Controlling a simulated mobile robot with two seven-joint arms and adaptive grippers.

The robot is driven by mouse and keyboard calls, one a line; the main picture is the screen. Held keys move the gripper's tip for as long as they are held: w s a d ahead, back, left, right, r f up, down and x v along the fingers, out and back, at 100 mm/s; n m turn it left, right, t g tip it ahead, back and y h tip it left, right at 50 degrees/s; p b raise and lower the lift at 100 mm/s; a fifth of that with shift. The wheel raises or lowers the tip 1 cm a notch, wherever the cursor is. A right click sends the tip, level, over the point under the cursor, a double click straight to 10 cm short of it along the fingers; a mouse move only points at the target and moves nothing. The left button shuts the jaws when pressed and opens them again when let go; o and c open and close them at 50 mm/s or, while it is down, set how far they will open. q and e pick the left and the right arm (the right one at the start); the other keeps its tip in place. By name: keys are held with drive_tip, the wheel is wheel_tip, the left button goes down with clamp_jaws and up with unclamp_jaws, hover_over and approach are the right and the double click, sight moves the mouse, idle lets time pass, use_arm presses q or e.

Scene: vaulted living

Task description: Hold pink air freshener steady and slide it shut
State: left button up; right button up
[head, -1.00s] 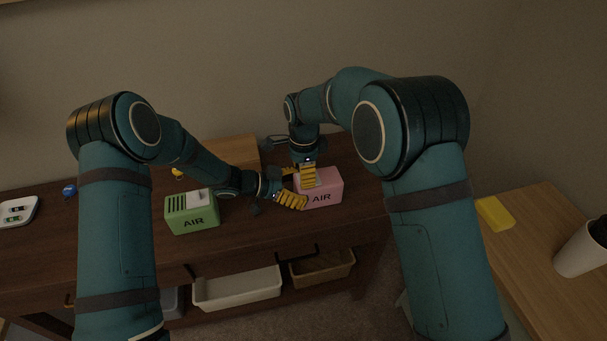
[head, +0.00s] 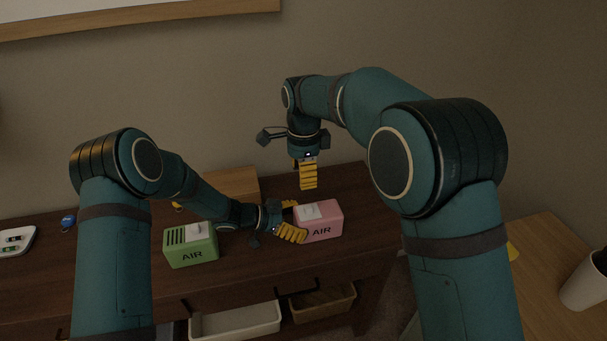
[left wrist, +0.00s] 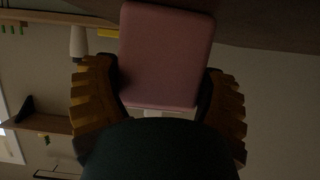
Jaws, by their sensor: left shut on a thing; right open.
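The pink air freshener (head: 320,231), marked AIR, stands on the dark wooden table with a pale slider (head: 309,212) on its top. No open slots show on its top at this size. My left gripper (head: 297,222) is shut on its left end. In the left wrist view the pink body (left wrist: 167,55) sits between the yellow fingers (left wrist: 160,105). My right gripper (head: 307,176) is open, pointing down above and behind the pink box, apart from it.
A white tray (head: 17,241) lies far left. Bins (head: 235,322) sit below the tabletop.

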use_arm(q)
drive_tip(key=o, duration=1.1)
